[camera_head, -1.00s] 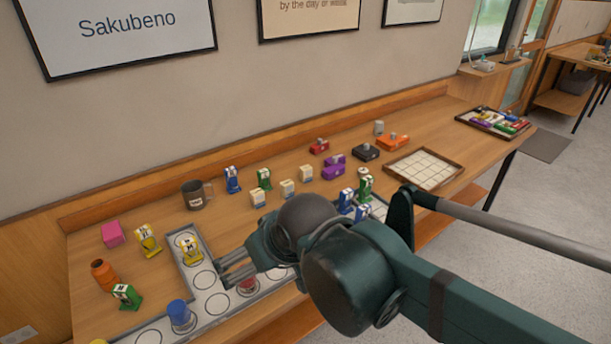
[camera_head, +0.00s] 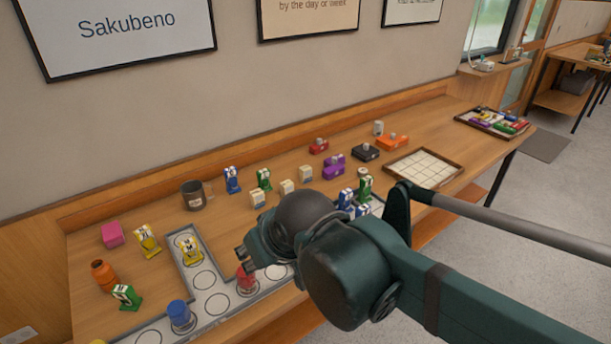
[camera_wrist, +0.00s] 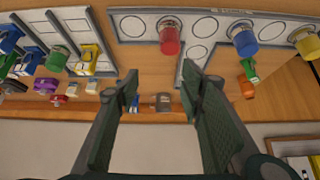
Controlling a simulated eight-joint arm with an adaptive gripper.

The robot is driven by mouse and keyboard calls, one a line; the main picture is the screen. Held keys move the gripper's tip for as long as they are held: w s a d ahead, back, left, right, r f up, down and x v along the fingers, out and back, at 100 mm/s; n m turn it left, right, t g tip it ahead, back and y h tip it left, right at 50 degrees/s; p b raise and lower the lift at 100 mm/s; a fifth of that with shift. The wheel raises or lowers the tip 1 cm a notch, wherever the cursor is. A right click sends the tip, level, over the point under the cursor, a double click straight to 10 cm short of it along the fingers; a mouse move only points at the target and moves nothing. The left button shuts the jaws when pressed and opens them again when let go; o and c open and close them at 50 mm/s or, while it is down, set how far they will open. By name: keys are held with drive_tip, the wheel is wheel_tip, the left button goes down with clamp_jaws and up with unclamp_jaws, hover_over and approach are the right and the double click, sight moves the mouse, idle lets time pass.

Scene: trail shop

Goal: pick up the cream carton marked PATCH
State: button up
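Several small cream cartons stand on the wooden bench. In the head view, three stand in a slanting row: the left carton (camera_head: 257,198), the middle carton (camera_head: 287,188) and the right carton (camera_head: 306,173). Another pale carton (camera_head: 378,128) stands farther back. Their lettering is too small to read, so I cannot tell which says PATCH. Cream cartons (camera_wrist: 58,100) also show at the left of the wrist view. My gripper (camera_wrist: 160,88) is open and empty, its two fingers apart. In the head view my gripper (camera_head: 246,258) is over the front tray, left of and nearer than the cartons.
A grey mug (camera_head: 193,196), blue figure (camera_head: 232,180) and green figure (camera_head: 264,179) stand near the row. A grey tray with circles (camera_head: 212,303) holds red, blue and yellow pieces. Purple, black and orange boxes stand right of the row. An empty wooden grid tray (camera_head: 424,169) lies farther right.

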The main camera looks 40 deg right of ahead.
drive_tip(key=w+d+r+m+g+h+p, duration=0.1)
drive_tip(key=w+d+r+m+p, duration=0.4)
drive_tip(key=w, duration=0.6)
drive_tip(key=m+g+h+p, duration=0.3)
drive_tip(key=m+g+p, duration=0.35)
drive_tip(key=m, duration=0.65)
hover_over(304, 168)
drive_tip(key=a, duration=0.2)
wheel_tip(304, 168, down, 15)
drive_tip(key=shift+w+a+f, duration=0.1)
drive_tip(key=shift+w, duration=0.05)
drive_tip(key=shift+f, duration=0.1)
drive_tip(key=shift+x, duration=1.2)
drive_tip(key=shift+f, duration=0.15)
